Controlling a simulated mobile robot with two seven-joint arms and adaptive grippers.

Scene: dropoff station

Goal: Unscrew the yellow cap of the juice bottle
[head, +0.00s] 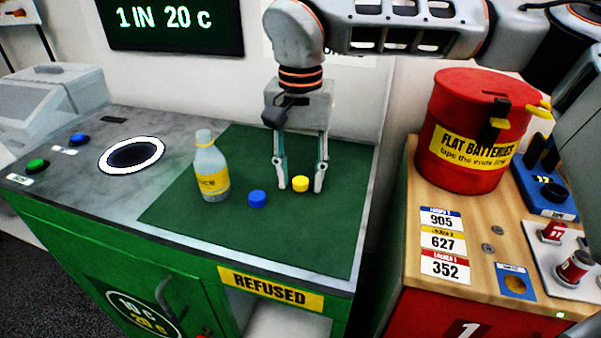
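The juice bottle (209,172) stands upright on the green mat, clear with a yellow label. A thin yellow ring circles its neck, and its top looks pale, with no yellow cap on it. A yellow cap (300,184) lies on the mat to the right of the bottle. My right gripper (301,189) points down over it. Its fingers are apart, one on each side of the cap, with a small gap on both sides. My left gripper is not in view.
A blue cap (257,199) lies on the green mat (220,238) between bottle and gripper. A white-rimmed round hole (158,144), a blue button (79,139) and a green button (37,165) are at the left. A red battery drum (463,165) stands on the wooden counter at the right.

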